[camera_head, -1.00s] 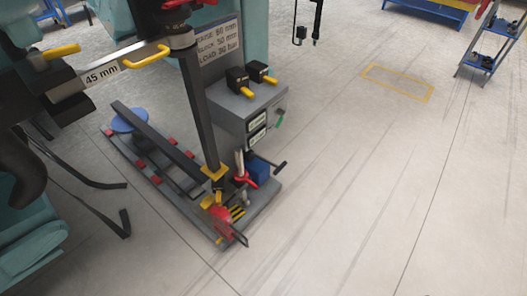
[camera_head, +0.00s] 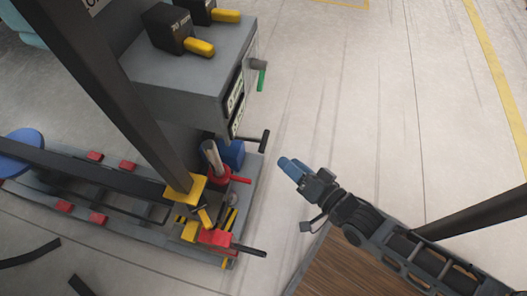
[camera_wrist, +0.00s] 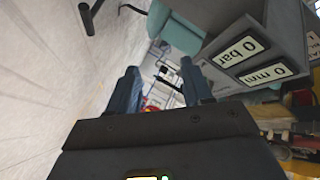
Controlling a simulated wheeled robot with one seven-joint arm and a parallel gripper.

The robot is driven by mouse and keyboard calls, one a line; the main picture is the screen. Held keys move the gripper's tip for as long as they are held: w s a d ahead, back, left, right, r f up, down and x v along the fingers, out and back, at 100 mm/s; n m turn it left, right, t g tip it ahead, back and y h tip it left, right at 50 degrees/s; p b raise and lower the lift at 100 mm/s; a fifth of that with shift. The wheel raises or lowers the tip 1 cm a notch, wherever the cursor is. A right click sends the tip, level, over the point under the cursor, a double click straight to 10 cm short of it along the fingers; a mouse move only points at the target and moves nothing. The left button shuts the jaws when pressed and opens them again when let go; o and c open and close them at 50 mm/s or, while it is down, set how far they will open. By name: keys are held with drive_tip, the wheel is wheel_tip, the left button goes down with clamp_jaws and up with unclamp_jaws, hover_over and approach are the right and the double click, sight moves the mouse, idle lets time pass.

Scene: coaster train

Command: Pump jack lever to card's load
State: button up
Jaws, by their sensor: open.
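The blue jack pump (camera_head: 232,154) sits on the grey base at the foot of the column. A black lever (camera_head: 264,141) with a crossbar sticks out to its right. My gripper (camera_head: 284,164) is to the right of the lever and apart from it, its blue fingers toward it. In the wrist view my gripper (camera_wrist: 158,82) is open and empty. A dark bar shows beyond the fingers; I cannot tell which part it is. The readouts show 0 bar (camera_wrist: 240,50) and 0 mm (camera_wrist: 265,72). Only a corner of the card (camera_head: 95,5) is visible.
A grey cabinet (camera_head: 190,75) with yellow-handled blocks and a green-tipped handle (camera_head: 261,78) overhangs the pump. A red clamp (camera_head: 216,238) with a black bar sits at the front of the base. A slanted dark beam (camera_head: 105,90) stands left.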

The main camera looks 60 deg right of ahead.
sight(264, 140)
drive_tip(key=w+d+f+m+h+b, duration=0.2)
drive_tip(key=w+d+f+m+b, duration=0.25)
drive_tip(key=f, duration=0.45)
drive_tip(key=w+d+f+m+h+b, duration=0.1)
drive_tip(key=w+d+f+m+b, duration=0.35)
drive_tip(key=f, duration=0.55)
drive_tip(key=b+x, duration=0.1)
drive_tip(key=x, duration=0.2)
drive_tip(key=b+x, duration=0.1)
drive_tip(key=x, duration=0.1)
drive_tip(key=b+x, duration=0.1)
drive_tip(key=x, duration=0.2)
drive_tip(key=shift+w+a, duration=0.15)
drive_tip(key=shift+w, duration=0.25)
drive_tip(key=shift+c, duration=0.5)
clamp_jaws()
